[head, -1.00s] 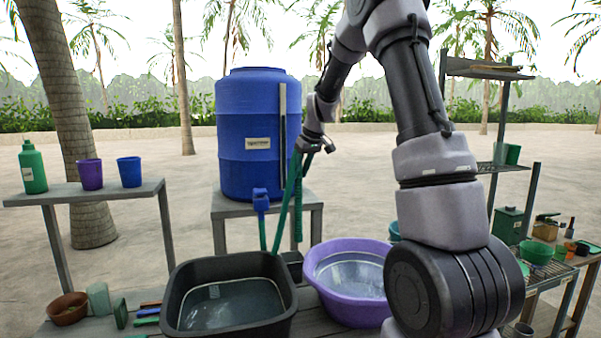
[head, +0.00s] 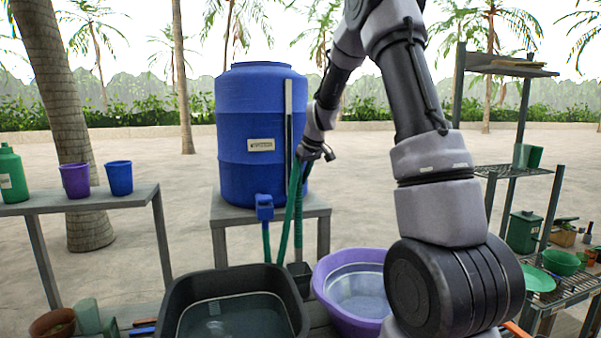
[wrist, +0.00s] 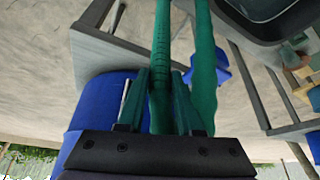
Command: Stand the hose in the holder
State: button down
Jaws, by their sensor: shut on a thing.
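The green hose (head: 298,215) runs up from near the blue drum's tap to my gripper (head: 308,158), and a ribbed straight length hangs down from it. The wrist view shows the ribbed hose (wrist: 161,45) between my gripper's fingers (wrist: 160,85), which are shut on it. A second smooth green length (wrist: 204,65) loops beside it. The small dark holder (head: 301,276) stands between the black basin and the purple basin. The hose's lower end hangs roughly upright at the holder's top; I cannot tell whether it is inside. The holder is not clear in the wrist view.
A blue drum (head: 247,130) with a blue tap (head: 264,207) stands on a grey stand behind. The black basin (head: 180,300) and purple basin (head: 325,268) flank the holder closely. Cups and a bottle stand on the left table (head: 130,193); shelves (head: 500,170) are at right.

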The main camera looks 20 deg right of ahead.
aim_at(301, 228)
jog(key=shift+f, duration=9.1)
grip_release()
jog(key=v, duration=1.1)
jog(key=shift+w+a, duration=0.2)
jog(key=shift+w, duration=0.15)
